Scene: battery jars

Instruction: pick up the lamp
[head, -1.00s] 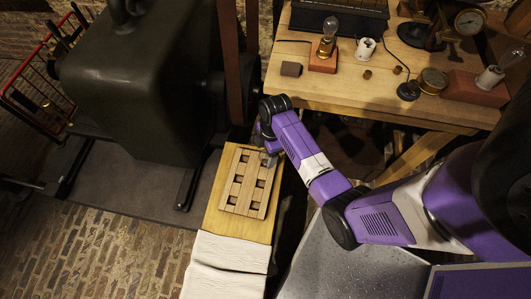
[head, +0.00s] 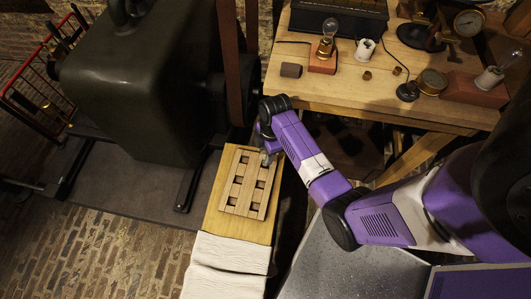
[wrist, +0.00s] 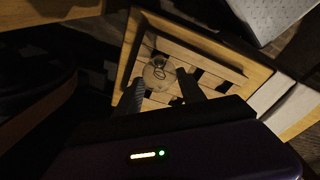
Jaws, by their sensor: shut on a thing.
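The lamp is a clear glass bulb (wrist: 158,73) between my fingertips in the wrist view, over the slatted wooden rack. My gripper (wrist: 160,88) is shut on it. In the head view my gripper (head: 267,158) points down at the rack's upper right edge, and the lamp is too small there to make out clearly. The wooden rack (head: 248,187) has several dark square openings and lies on a yellowish board. I cannot tell whether the lamp's lower end is in an opening or clear of the rack.
A wooden workbench (head: 400,105) stands behind, with a bulb on a reddish block (head: 322,64), a white socket (head: 365,48), and another bulb on a block (head: 477,88) at right. A big dark green machine (head: 135,90) stands left of the rack. White cloth (head: 228,255) covers the board's near end.

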